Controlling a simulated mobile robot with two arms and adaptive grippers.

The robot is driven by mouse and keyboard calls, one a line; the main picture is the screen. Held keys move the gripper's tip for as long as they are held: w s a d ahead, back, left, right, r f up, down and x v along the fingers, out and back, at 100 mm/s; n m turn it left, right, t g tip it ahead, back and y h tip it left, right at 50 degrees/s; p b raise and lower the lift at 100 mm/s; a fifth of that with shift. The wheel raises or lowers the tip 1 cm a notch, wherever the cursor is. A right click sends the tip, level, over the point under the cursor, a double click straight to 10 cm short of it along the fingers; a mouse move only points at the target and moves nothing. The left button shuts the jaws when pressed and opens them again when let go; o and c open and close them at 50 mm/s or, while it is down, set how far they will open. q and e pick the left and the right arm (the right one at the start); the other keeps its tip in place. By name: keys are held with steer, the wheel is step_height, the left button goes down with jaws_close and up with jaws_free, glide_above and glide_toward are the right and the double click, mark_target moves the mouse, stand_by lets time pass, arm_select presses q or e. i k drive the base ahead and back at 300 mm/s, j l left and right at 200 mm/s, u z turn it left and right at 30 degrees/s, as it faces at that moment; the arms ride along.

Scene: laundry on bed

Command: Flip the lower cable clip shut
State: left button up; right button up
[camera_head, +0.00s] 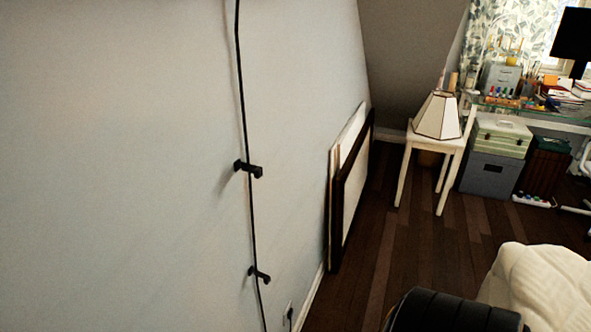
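A thin black cable (244,95) runs down the pale wall from the top edge to the bottom edge. Two small black clips sit along it. The upper clip (250,170) is at mid-height, and the lower clip (261,276) is near the bottom of the view. The cable passes at both clips. Each clip has a part sticking out to the right, but the lower clip is too small to tell whether its flap is open. Neither of my grippers is in view, and nothing touches the clips.
A wall socket (288,313) is low on the wall. Framed panels (350,195) lean against the wall beyond the clips. A white stool (433,145) holds a lampshade (438,115). White bedding (545,285) is at lower right. Dark wooden floor (385,245) lies open between.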

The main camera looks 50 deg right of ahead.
mark_target(267, 279)
steer(key=z, duration=1.25)
